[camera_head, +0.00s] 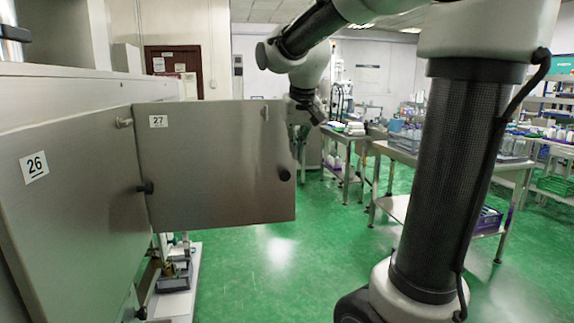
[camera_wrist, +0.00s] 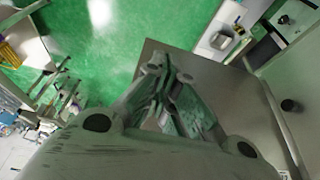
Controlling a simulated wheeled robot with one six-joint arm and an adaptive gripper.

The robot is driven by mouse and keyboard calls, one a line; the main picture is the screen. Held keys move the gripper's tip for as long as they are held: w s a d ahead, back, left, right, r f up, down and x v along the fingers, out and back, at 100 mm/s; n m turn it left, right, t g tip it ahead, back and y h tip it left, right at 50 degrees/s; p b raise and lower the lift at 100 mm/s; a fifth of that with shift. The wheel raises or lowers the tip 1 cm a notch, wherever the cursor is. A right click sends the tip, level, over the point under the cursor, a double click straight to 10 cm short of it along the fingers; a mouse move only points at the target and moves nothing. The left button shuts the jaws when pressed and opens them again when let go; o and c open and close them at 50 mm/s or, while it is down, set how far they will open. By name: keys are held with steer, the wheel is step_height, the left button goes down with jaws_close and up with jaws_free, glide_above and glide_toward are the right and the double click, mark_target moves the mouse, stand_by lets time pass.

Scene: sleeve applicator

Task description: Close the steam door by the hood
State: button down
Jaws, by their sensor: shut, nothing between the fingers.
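The steel door marked 27 (camera_head: 215,165) stands open, sticking out from the machine front across the picture. It has a dark knob near its free right edge and shows as a grey panel in the wrist view (camera_wrist: 225,95). A second panel, marked 26 (camera_head: 75,190), is on the left and looks flush with the machine. My gripper (camera_wrist: 160,64) is shut and empty, with its fingers in front of the door panel near its edge in the wrist view. In the head view my wrist is just past the door's free edge, and the fingers are mostly hidden; contact cannot be told.
A small device (camera_head: 173,280) stands on a white base below the door. Steel tables (camera_head: 395,153) with labware are at the back right. Green floor (camera_head: 275,270) is clear between the door and my arm.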

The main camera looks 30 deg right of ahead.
steer(key=w+d+f, duration=0.2)
steer(key=w+f, duration=0.5)
steer(key=f, duration=0.2)
steer(key=shift+f, duration=0.2)
steer(key=shift+w, duration=0.2)
